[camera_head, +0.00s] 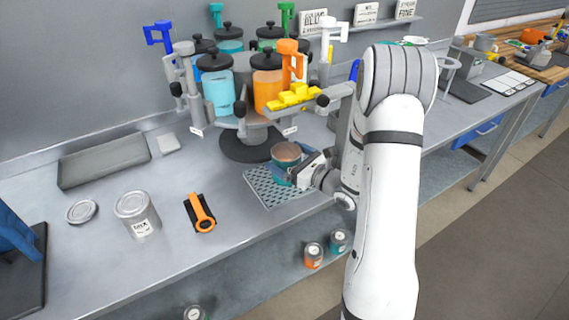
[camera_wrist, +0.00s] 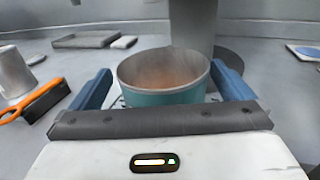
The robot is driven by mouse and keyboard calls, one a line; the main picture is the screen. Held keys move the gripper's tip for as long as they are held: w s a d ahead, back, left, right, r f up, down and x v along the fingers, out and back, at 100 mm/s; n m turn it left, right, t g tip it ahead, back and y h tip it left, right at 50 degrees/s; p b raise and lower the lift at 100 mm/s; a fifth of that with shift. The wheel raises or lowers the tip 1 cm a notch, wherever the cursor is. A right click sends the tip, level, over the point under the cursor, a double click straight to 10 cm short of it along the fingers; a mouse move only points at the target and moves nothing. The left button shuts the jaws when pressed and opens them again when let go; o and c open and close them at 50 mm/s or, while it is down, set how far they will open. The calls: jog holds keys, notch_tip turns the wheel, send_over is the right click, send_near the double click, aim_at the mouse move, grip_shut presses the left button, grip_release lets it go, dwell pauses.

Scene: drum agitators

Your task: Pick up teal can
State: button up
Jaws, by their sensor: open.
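An open-topped teal can (camera_head: 286,153) stands on the perforated grey-blue drip tray (camera_head: 258,187) near the front edge of the bench. In the wrist view the teal can (camera_wrist: 165,92) shows a grey metal rim and a brownish inside. My gripper (camera_head: 292,172) reaches in from the right at the can's height. In the wrist view my gripper (camera_wrist: 165,88) is open, with one blue finger on each side of the can. Small gaps seem to show between fingers and can. The can's lower front is hidden by the gripper body.
A carousel of coloured canisters (camera_head: 250,90) stands just behind. To the left are a MIX can (camera_head: 137,215), a loose lid (camera_head: 82,211), an orange-handled tool (camera_head: 201,213) and a grey tray (camera_head: 104,161). An orange can (camera_head: 313,256) and another teal can (camera_head: 338,242) sit below the bench.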

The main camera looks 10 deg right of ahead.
jog(key=shift+w+a, duration=0.35)
jog(key=shift+w, duration=0.2)
jog(key=shift+c, duration=0.4)
jog(key=c, duration=1.2)
jog(key=shift+r+b, duration=0.35)
jog(key=shift+r, duration=1.3)
jog(key=b+v, duration=0.3)
jog(key=v, duration=1.5)
